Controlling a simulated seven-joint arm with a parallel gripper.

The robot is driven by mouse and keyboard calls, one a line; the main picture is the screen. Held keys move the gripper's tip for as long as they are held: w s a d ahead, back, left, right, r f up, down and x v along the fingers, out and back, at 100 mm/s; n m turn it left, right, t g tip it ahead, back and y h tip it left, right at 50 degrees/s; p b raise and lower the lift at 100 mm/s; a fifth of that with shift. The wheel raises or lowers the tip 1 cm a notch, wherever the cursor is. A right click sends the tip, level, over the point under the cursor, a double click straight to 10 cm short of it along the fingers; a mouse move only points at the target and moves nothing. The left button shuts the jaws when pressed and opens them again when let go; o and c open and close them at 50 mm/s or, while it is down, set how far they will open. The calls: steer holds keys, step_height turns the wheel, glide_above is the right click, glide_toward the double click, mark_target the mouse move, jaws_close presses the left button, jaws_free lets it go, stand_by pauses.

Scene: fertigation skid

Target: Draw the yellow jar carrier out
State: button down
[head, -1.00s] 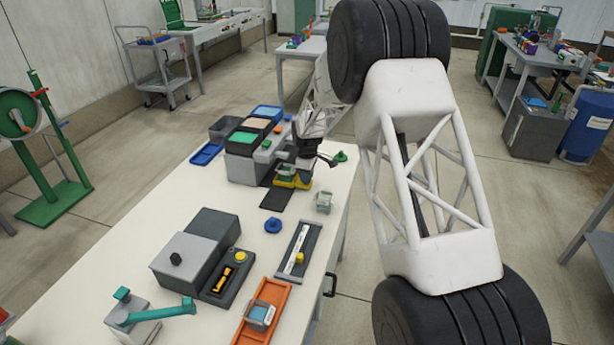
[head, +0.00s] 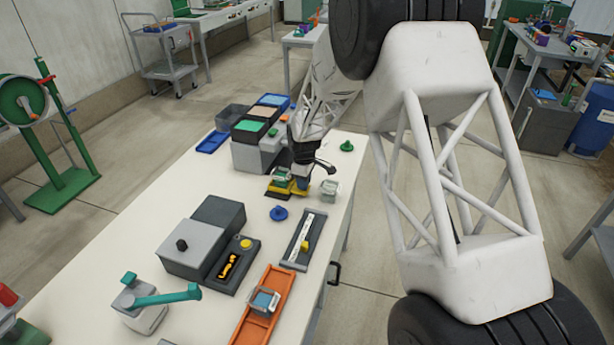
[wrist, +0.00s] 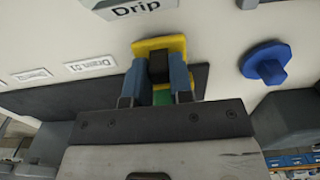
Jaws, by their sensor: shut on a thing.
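The yellow jar carrier (head: 287,192) lies low over the dark track in front of the grey block unit (head: 247,157). A small jar with a teal top (head: 281,174) appears to stand on it. My gripper (head: 303,187) is shut on the carrier at its near right side. In the wrist view the carrier (wrist: 146,46) shows a yellow plate and a black upright piece between my gripper's two blue-grey fingers (wrist: 158,75). A bit of green shows below that. The carrier's underside and far side are hidden.
A clear grey jar (head: 330,188) stands close to the right of the carrier. A blue knob (head: 278,213) and a dark slider panel (head: 304,240) lie in front. A green knob (head: 346,146) is behind right. An orange tray (head: 285,290) is nearer.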

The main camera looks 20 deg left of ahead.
steer(key=shift+s, duration=0.7)
steer(key=c, duration=1)
jaws_free()
steer(key=shift+s+a, duration=0.1)
steer(key=shift+r, duration=0.4)
step_height(320, 180, up, 7)
